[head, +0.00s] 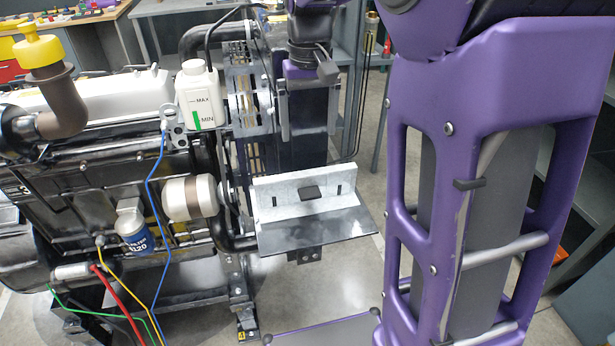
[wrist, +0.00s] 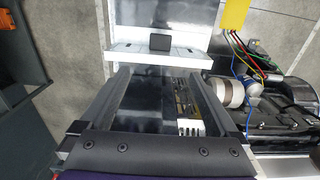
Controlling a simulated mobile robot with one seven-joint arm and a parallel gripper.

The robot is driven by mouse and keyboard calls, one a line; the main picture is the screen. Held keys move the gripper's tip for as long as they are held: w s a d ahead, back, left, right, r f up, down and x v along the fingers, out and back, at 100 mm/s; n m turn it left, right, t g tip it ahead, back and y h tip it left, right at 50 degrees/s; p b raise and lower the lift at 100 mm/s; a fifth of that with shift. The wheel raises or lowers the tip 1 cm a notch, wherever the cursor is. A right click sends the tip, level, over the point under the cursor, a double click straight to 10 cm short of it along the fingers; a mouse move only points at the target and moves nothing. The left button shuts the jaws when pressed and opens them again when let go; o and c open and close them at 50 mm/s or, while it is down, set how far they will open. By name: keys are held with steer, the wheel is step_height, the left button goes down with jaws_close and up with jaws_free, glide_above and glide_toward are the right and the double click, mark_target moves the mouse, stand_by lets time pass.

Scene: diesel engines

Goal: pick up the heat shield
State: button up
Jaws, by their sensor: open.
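The heat shield (head: 290,188) is a pale grey, L-shaped metal sheet with a black block on its face and two dark slots. It rests on a dark flat shelf (head: 335,236) beside the engine. It also shows at the top of the wrist view (wrist: 190,53), with the black block near its bent edge. My gripper (head: 308,120) is open and empty, pointing down above and behind the shield in the head view. In the wrist view its two fingers (wrist: 161,75) are spread wide, with the shield beyond their tips and apart from them.
The engine (head: 90,180) fills the left, with a white bottle (head: 200,95), a pale cylinder (head: 190,198), a blue filter (head: 134,232) and coloured cables close to the shield. Grey benches stand behind. Bare floor (head: 300,290) lies below the shelf.

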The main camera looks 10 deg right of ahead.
glide_above(308, 189)
step_height(308, 189, down, 11)
steer(key=shift+f+b, duration=0.15)
steer(key=shift+b, duration=0.3)
step_height(308, 189, down, 6)
steer(key=b, duration=0.4)
steer(key=shift+b, duration=0.35)
jaws_close()
